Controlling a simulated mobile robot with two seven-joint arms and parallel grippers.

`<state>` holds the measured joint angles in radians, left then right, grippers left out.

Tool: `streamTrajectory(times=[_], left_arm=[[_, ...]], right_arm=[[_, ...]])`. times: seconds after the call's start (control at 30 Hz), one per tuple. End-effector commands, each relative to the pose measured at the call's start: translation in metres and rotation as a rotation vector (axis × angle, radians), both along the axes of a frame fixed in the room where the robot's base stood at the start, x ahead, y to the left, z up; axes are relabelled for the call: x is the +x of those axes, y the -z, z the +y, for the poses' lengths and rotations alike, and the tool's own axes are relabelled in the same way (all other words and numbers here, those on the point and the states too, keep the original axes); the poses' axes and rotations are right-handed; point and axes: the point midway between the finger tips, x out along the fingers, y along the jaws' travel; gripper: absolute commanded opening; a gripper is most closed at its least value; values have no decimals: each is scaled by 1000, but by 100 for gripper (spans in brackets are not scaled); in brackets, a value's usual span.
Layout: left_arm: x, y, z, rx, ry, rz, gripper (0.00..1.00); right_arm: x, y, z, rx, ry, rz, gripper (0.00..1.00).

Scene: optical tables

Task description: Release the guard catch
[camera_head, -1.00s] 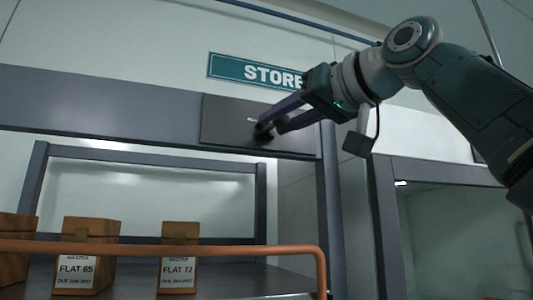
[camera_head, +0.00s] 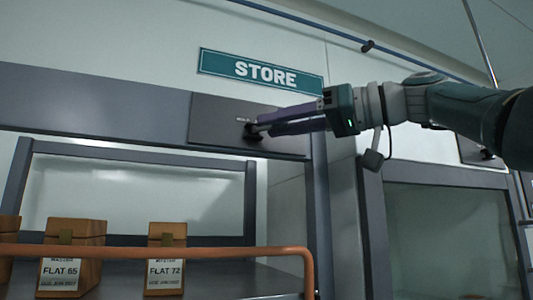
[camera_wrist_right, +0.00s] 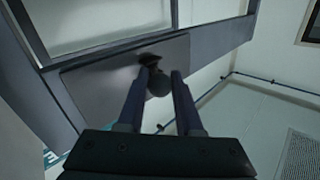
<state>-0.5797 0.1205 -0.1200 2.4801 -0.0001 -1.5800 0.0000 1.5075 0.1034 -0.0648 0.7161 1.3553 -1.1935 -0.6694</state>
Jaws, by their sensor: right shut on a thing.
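The guard catch is a small black knob (camera_head: 251,131) on a dark grey plate (camera_head: 212,122) fixed to the cabinet's top beam, below the STORE sign. My right gripper (camera_head: 262,131) reaches in from the right with its fingertips at the knob. In the right wrist view the dark round knob (camera_wrist_right: 158,82) sits between the two finger ends, and my right gripper (camera_wrist_right: 158,88) is shut on it. The fingers partly hide the knob in the head view. My left gripper is in neither view.
An orange rail (camera_head: 200,251) runs across the front of the cabinet. Behind it stand wooden boxes, one labelled FLAT 65 (camera_head: 72,240) and one FLAT 72 (camera_head: 166,236). The STORE sign (camera_head: 262,72) hangs above. Another glass-fronted cabinet (camera_head: 450,240) stands at right.

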Motion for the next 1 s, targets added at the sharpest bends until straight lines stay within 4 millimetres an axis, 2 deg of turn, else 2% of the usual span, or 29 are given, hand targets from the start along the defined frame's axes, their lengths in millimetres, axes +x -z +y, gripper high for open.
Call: streamTrajectory(times=[0.47, 0.5, 0.73, 1.0], left_arm=[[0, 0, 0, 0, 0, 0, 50], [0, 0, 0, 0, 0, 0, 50], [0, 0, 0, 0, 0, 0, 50], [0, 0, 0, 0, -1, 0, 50]], right_arm=[[1, 1, 1, -1, -5, 2, 0], [1, 1, 1, -1, -5, 2, 38], [1, 1, 0, -1, -5, 2, 64], [0, 1, 0, -1, -4, 1, 64]])
